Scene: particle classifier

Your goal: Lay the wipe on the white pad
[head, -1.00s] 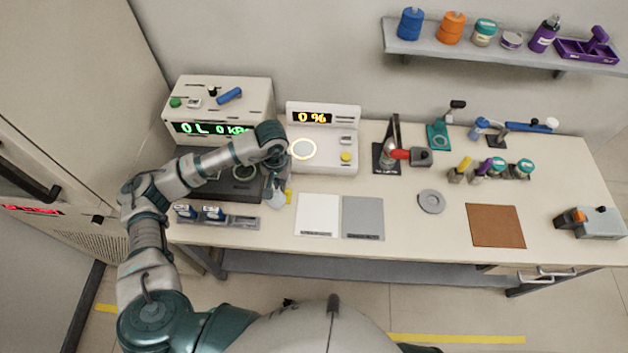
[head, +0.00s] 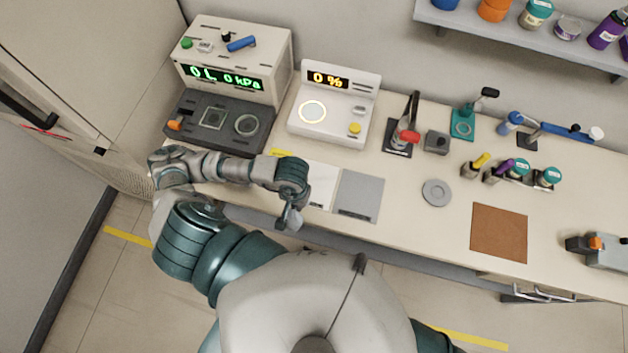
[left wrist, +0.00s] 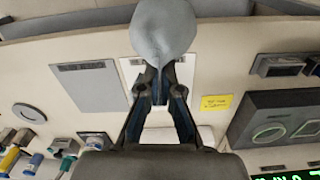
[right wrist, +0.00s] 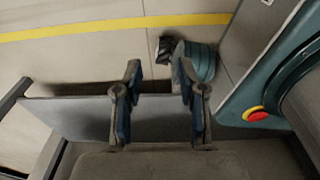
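The wipe (left wrist: 163,30) is a pale grey, limp-looking piece pinched in my left gripper (left wrist: 160,72), as the left wrist view shows. In the head view my left gripper (head: 291,217) is at the near edge of the bench, just left of and in front of the white pad (head: 323,182). My arm hides the pad's left part.
A grey pad (head: 360,196) lies right of the white pad. A yellow note (left wrist: 216,103) lies near the white pad, with the 0 % device (head: 338,105) behind. A dark unit (head: 215,125) stands left. A grey disc (head: 436,192) and brown mat (head: 499,233) lie right.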

